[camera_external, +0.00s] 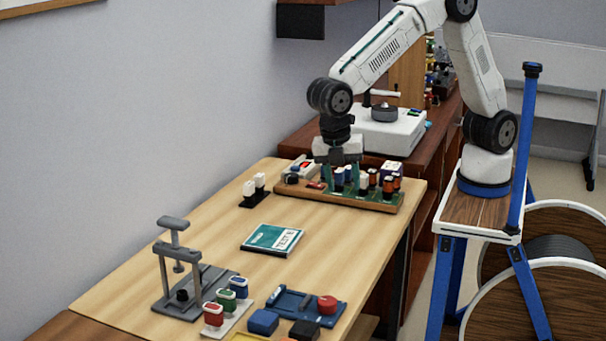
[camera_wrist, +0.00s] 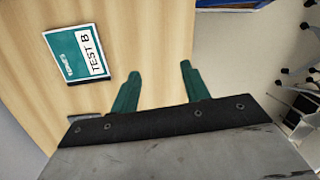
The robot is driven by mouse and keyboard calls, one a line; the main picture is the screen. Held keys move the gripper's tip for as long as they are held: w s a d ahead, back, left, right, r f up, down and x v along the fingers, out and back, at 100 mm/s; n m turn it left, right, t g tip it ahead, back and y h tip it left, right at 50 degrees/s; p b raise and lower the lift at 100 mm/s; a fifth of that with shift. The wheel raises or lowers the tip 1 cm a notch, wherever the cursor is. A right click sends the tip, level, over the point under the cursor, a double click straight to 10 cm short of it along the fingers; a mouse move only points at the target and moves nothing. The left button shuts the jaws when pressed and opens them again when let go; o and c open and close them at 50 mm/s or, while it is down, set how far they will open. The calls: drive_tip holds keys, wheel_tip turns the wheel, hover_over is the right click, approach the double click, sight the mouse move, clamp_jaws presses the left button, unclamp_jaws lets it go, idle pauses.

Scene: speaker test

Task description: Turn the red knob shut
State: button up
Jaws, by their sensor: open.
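A round red knob (camera_external: 327,304) sits at the right end of a low blue fixture (camera_external: 293,303) near the front of the light wooden table (camera_external: 215,225). Whether it is turned open or shut cannot be told from here. My gripper (camera_external: 339,182) is at the table's far end, over or just beside a board with green and wooden parts (camera_external: 358,202), well away from the red knob. In the wrist view my gripper (camera_wrist: 158,74) shows two green fingers spread apart with nothing between them. The red knob is not in the wrist view.
A teal "TEST B" booklet (camera_external: 272,239) lies mid-table; it also shows in the wrist view (camera_wrist: 77,53). A grey press stand (camera_external: 163,262) and red, green and blue blocks (camera_external: 226,299) stand left of the knob. A blue block (camera_external: 263,321) and a dark block (camera_external: 304,330) lie in front.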

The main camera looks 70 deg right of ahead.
drive_tip(key=s+a+f, duration=0.3)
drive_tip(key=a+f, duration=0.1)
drive_tip(key=t+y, duration=0.1)
hover_over(327, 300)
drive_tip(key=d, duration=0.3)
drive_tip(key=f, duration=0.3)
drive_tip(key=s+f, duration=0.1)
drive_tip(key=f, duration=0.1)
drive_tip(key=shift+d+f, duration=0.2)
drive_tip(key=shift+m+y, duration=0.5)
drive_tip(key=shift+m, duration=0.3)
drive_tip(key=a, duration=0.1)
drive_tip(key=a+r, duration=0.1)
drive_tip(key=w+a, duration=0.1)
drive_tip(key=shift+a+r, duration=0.3)
drive_tip(key=shift+r, duration=0.1)
drive_tip(key=shift+d+f, duration=0.1)
drive_tip(key=shift+f, duration=0.2)
wheel_tip(327, 300, down, 7)
drive_tip(key=shift+f, duration=0.1)
drive_tip(key=c, duration=0.7)
